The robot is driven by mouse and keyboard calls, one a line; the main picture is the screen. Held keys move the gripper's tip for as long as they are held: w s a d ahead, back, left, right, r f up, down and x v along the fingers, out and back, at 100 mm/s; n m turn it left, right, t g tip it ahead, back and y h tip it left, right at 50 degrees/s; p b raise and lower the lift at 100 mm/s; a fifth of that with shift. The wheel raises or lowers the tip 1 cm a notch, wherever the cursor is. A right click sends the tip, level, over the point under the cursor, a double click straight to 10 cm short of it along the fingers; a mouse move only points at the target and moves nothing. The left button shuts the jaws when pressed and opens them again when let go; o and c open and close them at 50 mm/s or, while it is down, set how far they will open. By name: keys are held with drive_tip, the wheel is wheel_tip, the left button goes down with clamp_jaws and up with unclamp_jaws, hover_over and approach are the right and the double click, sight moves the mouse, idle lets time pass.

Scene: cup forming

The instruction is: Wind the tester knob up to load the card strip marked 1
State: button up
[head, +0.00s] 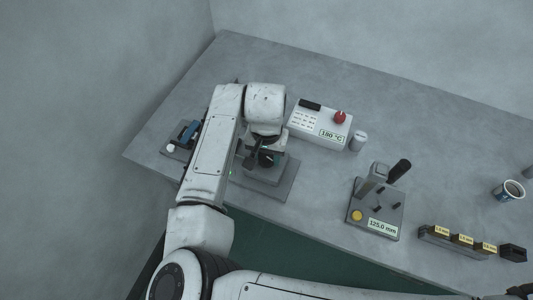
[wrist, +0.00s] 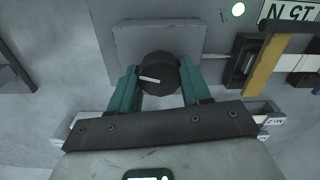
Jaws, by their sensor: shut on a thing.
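The tester knob (wrist: 158,74) is a round black knob with a white pointer line, on a grey plate (wrist: 128,42) in the wrist view. The line points left and slightly up. My gripper (wrist: 157,84) has its teal fingers on both sides of the knob and is shut on it. In the head view my gripper (head: 264,152) is over the tester's grey base (head: 285,187), and my arm hides much of the tester. In the wrist view a yellow strip (wrist: 260,70) stands right of the knob; I cannot read a 1 on it.
A white control box (head: 319,124) with a red knob reads 180 °C, beside a grey cylinder (head: 358,141). A gauge (head: 377,222) reads 125.0 mm. Labelled dark blocks (head: 460,245) and a cup (head: 509,191) are at right. A small blue-topped device (head: 186,132) is at left.

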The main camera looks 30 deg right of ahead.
sight(266, 156)
drive_tip(key=m, duration=0.5)
drive_tip(key=shift+m+b, duration=0.3)
drive_tip(key=m+b, duration=0.1)
drive_tip(key=m, duration=0.4)
drive_tip(key=shift+m, duration=0.4)
drive_tip(key=o, duration=1.1)
drive_tip(key=shift+c, duration=0.2)
wheel_tip(266, 156, up, 11)
drive_tip(key=b, duration=0.1)
drive_tip(key=shift+f, duration=0.1)
idle(0.7)
